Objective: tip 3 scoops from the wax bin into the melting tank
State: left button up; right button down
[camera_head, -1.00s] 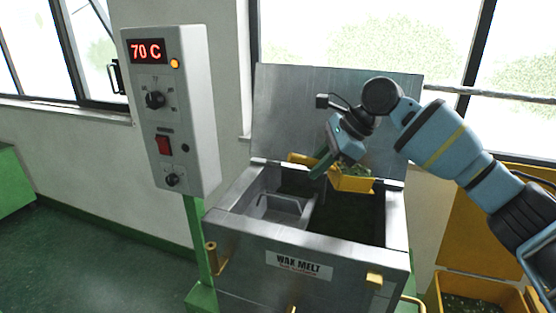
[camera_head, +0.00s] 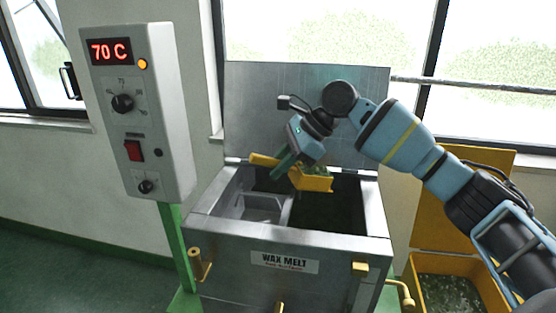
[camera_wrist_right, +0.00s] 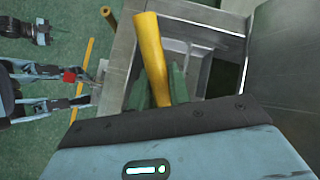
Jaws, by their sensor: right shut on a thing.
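My right gripper (camera_head: 285,166) is shut on the handle of a yellow scoop (camera_head: 318,184). The scoop holds green wax bits and is over the opening of the melting tank (camera_head: 200,232), roughly level in the head view. In the right wrist view the yellow handle (camera_wrist_right: 150,58) stands between the green fingers (camera_wrist_right: 160,92); the scoop's bowl is hidden there. The tank's lid (camera_head: 300,105) is raised; its inside shows a grey compartment at left and a dark one at right. The wax bin (camera_head: 452,262), yellow with its lid up, holds green bits at the lower right. My left gripper is not in the head view.
A control box (camera_head: 135,110) reading 70 C stands on a green post left of the tank. Yellow handles and knobs (camera_head: 200,262) stick out from the tank's front. Windows and a wall ledge lie behind. The green floor at left is clear.

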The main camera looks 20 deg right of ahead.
jog(key=shift+d, duration=0.2)
jog(key=shift+d+r+y, duration=0.25)
jog(key=shift+r+y, duration=0.05)
jog(key=shift+y, duration=0.4)
jog(key=shift+d+r+t+y+b, duration=0.15)
jog(key=shift+t+y+b, duration=0.2)
jog(key=shift+b, duration=0.25)
jog(key=shift+d+r+m+y+b, duration=0.35)
jog(key=shift+r+y+b, duration=0.2)
jog(key=shift+y+b, duration=0.25)
jog(key=shift+s+d+r+y, duration=0.25)
jog(key=shift+d+r, duration=0.1)
jog(key=shift+r, duration=0.2)
jog(key=shift+d+r+y+p, duration=0.5)
jog(key=shift+d+y, duration=0.1)
jog(key=shift+y, duration=0.1)
jog(key=shift+d+r+t+y, duration=0.25)
jog(key=shift+d+y, duration=0.1)
jog(key=shift+y, duration=0.15)
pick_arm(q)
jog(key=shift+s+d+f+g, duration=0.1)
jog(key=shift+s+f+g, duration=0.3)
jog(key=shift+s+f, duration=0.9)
pick_arm(e)
jog(key=shift+d+r+m+t+y, duration=0.15)
jog(key=shift+d+r+y, duration=0.05)
jog(key=shift+d+y, duration=0.35)
jog(key=shift+d+r+m+t+y, duration=0.1)
jog(key=shift+d+r+t+y, duration=0.1)
jog(key=shift+d+y, duration=0.3)
